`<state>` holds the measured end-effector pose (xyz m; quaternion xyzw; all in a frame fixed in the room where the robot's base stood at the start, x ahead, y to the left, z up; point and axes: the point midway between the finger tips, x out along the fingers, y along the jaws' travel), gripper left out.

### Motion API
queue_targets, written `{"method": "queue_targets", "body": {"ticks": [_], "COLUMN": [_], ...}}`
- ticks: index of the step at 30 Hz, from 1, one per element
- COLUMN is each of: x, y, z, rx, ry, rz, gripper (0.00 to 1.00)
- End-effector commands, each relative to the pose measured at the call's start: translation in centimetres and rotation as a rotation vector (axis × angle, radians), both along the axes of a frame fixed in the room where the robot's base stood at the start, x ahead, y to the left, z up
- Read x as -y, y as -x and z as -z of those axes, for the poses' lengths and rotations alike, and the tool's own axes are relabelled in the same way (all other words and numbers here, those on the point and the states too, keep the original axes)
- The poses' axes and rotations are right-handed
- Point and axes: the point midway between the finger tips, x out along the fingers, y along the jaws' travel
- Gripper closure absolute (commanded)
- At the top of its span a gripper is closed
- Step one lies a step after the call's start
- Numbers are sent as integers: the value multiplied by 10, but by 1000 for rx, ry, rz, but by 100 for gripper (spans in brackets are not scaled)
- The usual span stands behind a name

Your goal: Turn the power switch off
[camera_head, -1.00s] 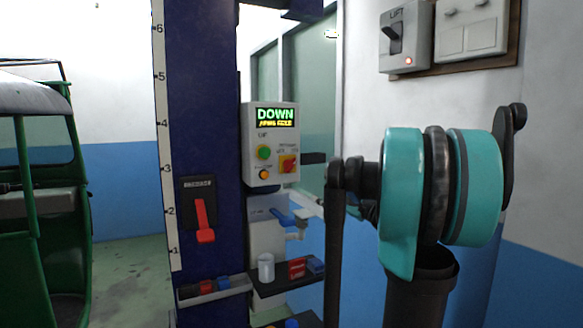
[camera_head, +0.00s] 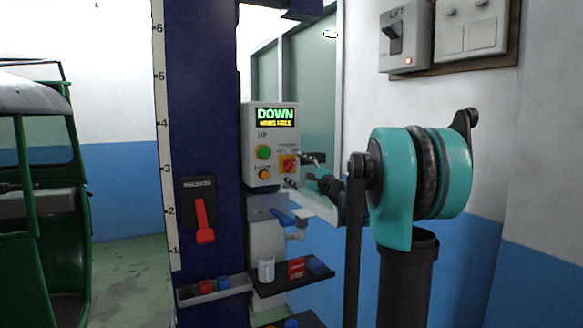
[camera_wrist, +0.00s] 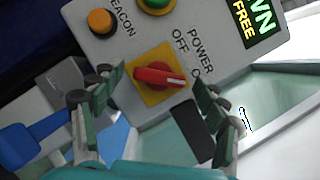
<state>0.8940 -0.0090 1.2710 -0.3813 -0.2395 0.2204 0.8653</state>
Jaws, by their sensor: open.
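The power switch (camera_head: 289,163) is a red rotary knob on a yellow square plate, on the front of the grey control box (camera_head: 252,118). In the wrist view the switch (camera_wrist: 160,77) has a pale mark at its right end, which points toward a label starting with "O", partly hidden by a finger. The "OFF" label stands above the knob. My gripper (camera_head: 302,172) is open just in front of the box's lower right. In the wrist view the fingers of my gripper (camera_wrist: 153,88) stand on either side of the knob, apart from it.
The box also carries a green button (camera_head: 263,152), an orange beacon button (camera_head: 264,174) and a display reading "DOWN". A red lever (camera_head: 203,220) is on the blue column. A shelf (camera_head: 262,289) with a white cup is below. A green rickshaw (camera_head: 45,200) stands left.

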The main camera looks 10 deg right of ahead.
Motion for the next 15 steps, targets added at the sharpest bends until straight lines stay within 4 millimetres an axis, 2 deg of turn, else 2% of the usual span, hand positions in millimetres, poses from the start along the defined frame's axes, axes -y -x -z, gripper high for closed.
{"method": "queue_targets", "body": {"ticks": [6,15], "x": [-9,-10], "y": [-12,-13], "z": [-4,-4], "rx": [1,1], "ry": [1,1], "rz": [0,0], "gripper": [26,27]}}
